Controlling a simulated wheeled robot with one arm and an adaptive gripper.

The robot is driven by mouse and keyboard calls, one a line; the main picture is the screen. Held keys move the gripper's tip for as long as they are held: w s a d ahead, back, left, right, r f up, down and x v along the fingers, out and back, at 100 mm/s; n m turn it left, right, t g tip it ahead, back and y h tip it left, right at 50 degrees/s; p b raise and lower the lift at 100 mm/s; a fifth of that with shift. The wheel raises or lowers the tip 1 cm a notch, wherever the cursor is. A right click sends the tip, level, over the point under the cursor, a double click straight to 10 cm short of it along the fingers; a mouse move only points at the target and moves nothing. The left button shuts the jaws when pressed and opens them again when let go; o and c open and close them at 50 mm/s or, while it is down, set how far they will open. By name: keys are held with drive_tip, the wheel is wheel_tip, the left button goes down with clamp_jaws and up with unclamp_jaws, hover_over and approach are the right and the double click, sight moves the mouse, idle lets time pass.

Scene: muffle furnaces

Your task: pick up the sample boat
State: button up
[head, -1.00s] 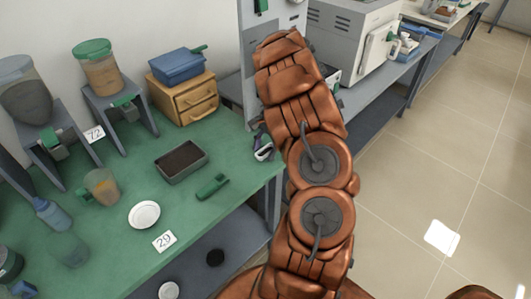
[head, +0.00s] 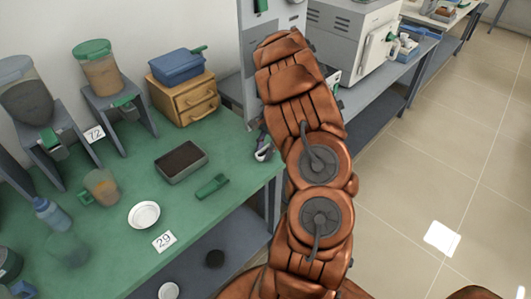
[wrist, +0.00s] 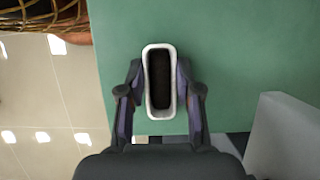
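The sample boat (wrist: 149,110) is a narrow, white-rimmed vessel with a dark inside. In the wrist view it sits lengthwise between the two fingers of my gripper (wrist: 160,80), over the green bench top (wrist: 240,60) near its corner. The pads lie along both long sides of the boat and appear to touch it. I cannot tell whether its base rests on the bench. In the head view my arm hides most of the gripper; a small part (head: 263,150) shows at the bench's right edge, with a bit of white beside it.
A grey tray with dark contents (head: 181,161), a green-handled item (head: 212,186), a white dish (head: 144,215) and a mug (head: 102,187) stand on the bench. A wooden drawer box (head: 184,98) is behind. A grey panel (head: 243,55) rises close by the gripper. Floor is open at right.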

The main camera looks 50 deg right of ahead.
sight(264, 154)
drive_tip(key=shift+f, duration=0.25)
drive_tip(key=shift+c, duration=0.6)
drive_tip(key=shift+r, duration=0.2)
drive_tip(key=shift+w+r, duration=0.1)
drive_tip(key=shift+w, duration=0.05)
wheel_tip(264, 154, up, 3)
drive_tip(key=shift+r+b, duration=0.15)
drive_tip(key=shift+b, duration=0.45)
drive_tip(key=s+a+r+b, duration=0.1)
drive_tip(key=s+a+b, duration=0.2)
drive_tip(key=s, duration=1.2)
drive_tip(key=a, duration=0.3)
drive_tip(key=shift+a+r+b, duration=0.2)
drive_tip(key=shift+r+b, duration=0.15)
drive_tip(key=shift+r, duration=0.05)
